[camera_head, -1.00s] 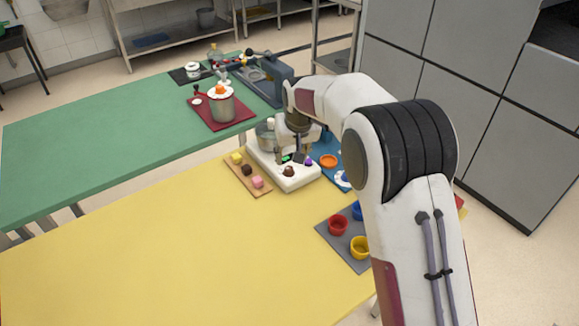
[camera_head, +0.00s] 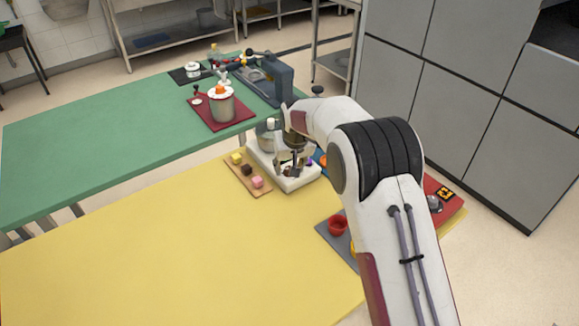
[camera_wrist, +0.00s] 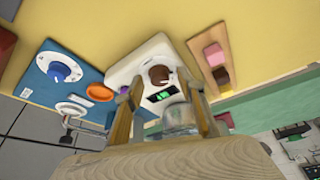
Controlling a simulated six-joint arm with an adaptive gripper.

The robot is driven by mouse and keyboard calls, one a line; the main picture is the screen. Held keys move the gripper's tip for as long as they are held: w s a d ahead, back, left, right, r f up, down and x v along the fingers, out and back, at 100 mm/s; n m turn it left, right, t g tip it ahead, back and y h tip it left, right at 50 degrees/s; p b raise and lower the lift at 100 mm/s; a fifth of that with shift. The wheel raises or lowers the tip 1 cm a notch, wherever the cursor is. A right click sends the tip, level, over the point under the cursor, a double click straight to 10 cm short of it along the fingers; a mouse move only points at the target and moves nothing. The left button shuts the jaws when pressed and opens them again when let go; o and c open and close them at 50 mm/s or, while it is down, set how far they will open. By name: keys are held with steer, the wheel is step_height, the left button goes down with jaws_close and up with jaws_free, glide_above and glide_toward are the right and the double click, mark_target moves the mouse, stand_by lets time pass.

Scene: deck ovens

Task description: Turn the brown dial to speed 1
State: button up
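The brown dial (camera_wrist: 160,75) is a round knob on the front of the white mixer base (camera_wrist: 128,68). A small dark display with green marks (camera_wrist: 162,94) sits beside it. My gripper (camera_wrist: 159,84) has its two fingers spread, one on each side of the dial and display in the wrist view, with nothing held between them. I cannot tell whether a finger touches the dial. In the head view my gripper (camera_head: 290,167) is low over the front of the base and mostly hides the dial. The dial's speed marking cannot be read.
A purple knob (camera_wrist: 124,90) is on the base beside the dial. A metal bowl (camera_head: 266,138) stands at its back. A wooden board with pink (camera_head: 257,182), brown and yellow cubes lies close to its left. A blue board with a blue dial (camera_wrist: 64,69) lies on the other side.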

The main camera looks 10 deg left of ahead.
steer(key=c, duration=1.1)
steer(key=shift+m, duration=0.5)
steer(key=shift+a+f+m+h, duration=0.15)
steer(key=shift+m+h, duration=0.75)
steer(key=shift+m, duration=0.8)
steer(key=shift+a+m+h, duration=0.1)
steer(key=shift+m+h, duration=0.5)
steer(key=shift+m, duration=1)
